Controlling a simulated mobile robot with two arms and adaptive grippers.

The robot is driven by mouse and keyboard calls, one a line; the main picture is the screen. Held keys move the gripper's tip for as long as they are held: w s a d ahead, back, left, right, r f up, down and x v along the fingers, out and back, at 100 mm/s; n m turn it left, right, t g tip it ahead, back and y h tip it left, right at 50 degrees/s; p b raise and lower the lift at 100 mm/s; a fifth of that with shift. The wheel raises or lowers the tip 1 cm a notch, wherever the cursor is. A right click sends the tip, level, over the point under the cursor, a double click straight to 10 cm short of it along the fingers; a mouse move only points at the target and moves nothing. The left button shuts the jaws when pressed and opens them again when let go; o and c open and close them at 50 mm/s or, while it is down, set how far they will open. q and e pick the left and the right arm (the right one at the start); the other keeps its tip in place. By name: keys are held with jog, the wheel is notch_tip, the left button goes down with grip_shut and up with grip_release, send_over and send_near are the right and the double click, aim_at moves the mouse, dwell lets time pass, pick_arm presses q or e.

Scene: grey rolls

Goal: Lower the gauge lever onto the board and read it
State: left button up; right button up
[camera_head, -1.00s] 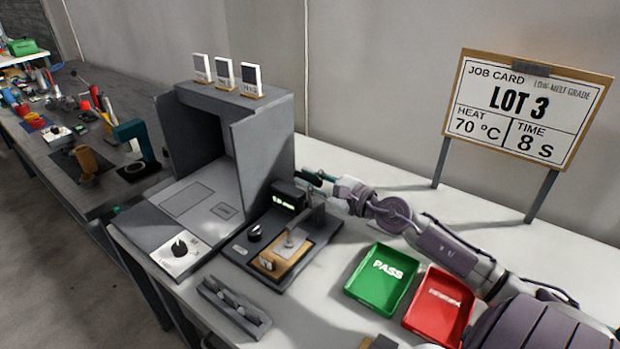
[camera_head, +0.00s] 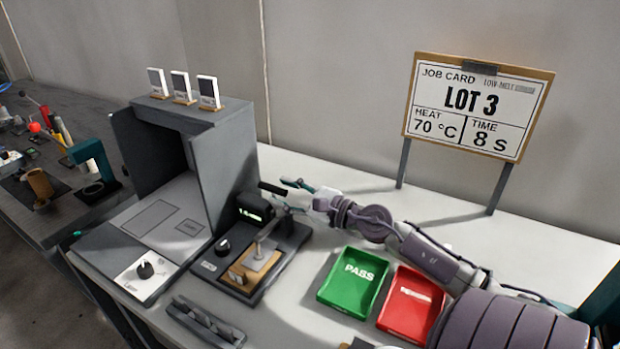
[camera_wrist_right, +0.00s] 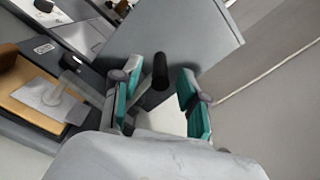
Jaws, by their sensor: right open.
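The gauge (camera_head: 225,262) is a dark base with a black readout box (camera_head: 252,207); its green digits are too small to read surely. On it lies the tan board (camera_head: 258,264) with a grey plate, which also shows in the right wrist view (camera_wrist_right: 22,88). The grey lever (camera_head: 268,232) has a black handle (camera_wrist_right: 160,72). Its pale foot stands over the plate; I cannot tell whether they touch. My right gripper (camera_head: 290,192) is open beside the readout. In the right wrist view its teal fingers (camera_wrist_right: 162,102) stand on either side of the handle. My left gripper is out of view.
A grey heater booth (camera_head: 222,155) with three small cards on top stands left of the gauge. Green PASS (camera_head: 353,282) and red (camera_head: 411,305) trays lie at right. A grey rack (camera_head: 205,323) is in front. The job card (camera_head: 478,108) stands behind.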

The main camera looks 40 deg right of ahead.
jog(key=v, duration=0.9)
jog(key=shift+r, duration=0.15)
